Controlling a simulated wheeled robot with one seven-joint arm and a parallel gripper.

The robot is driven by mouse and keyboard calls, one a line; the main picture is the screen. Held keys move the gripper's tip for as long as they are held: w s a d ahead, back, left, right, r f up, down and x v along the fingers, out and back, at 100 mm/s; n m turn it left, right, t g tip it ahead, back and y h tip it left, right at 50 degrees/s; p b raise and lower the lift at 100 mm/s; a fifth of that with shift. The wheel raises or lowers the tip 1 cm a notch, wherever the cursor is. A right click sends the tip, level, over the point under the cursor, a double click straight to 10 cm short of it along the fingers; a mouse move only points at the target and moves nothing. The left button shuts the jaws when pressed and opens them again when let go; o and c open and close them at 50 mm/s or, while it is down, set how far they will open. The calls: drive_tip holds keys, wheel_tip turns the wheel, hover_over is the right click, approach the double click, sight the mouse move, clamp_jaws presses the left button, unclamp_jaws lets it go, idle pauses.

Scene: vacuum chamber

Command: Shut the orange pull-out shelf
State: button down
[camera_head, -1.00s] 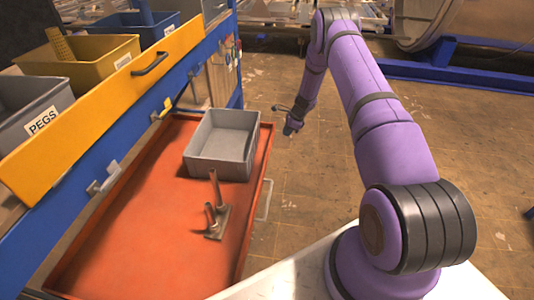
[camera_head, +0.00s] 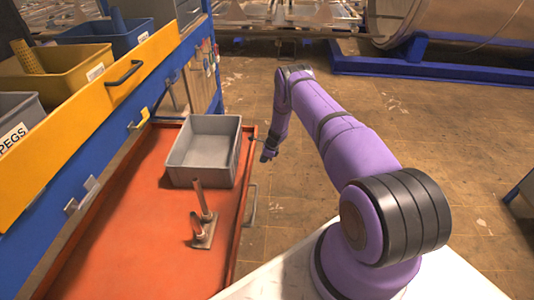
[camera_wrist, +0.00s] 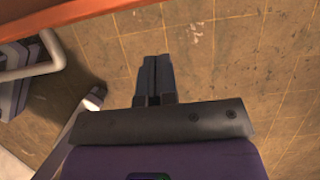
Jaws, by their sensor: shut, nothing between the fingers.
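The orange pull-out shelf (camera_head: 130,240) sticks out from the blue rack in the head view. The handle also shows at the left of the wrist view (camera_wrist: 38,60), and the shelf's edge (camera_wrist: 70,12) crosses the top left. My gripper (camera_head: 267,155) is just off the shelf's front edge, beyond the handle. In the wrist view its fingers (camera_wrist: 155,78) are together, with floor below them, apart from the handle.
A yellow drawer (camera_head: 95,105) with grey, yellow and blue bins sits above the shelf at the left. A large metal cylinder on a blue frame (camera_head: 420,55) stands at the back. Tiled floor (camera_head: 400,120) is open to the right of the shelf.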

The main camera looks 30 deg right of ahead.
drive_tip(key=a, duration=0.1)
drive_tip(key=w+a, duration=0.2)
drive_tip(key=shift+w+a+f, duration=0.15)
drive_tip(key=shift+w+f, duration=0.1)
drive_tip(key=shift+f, duration=0.05)
drive_tip(key=shift+w+a, duration=0.1)
drive_tip(key=shift+a, duration=0.05)
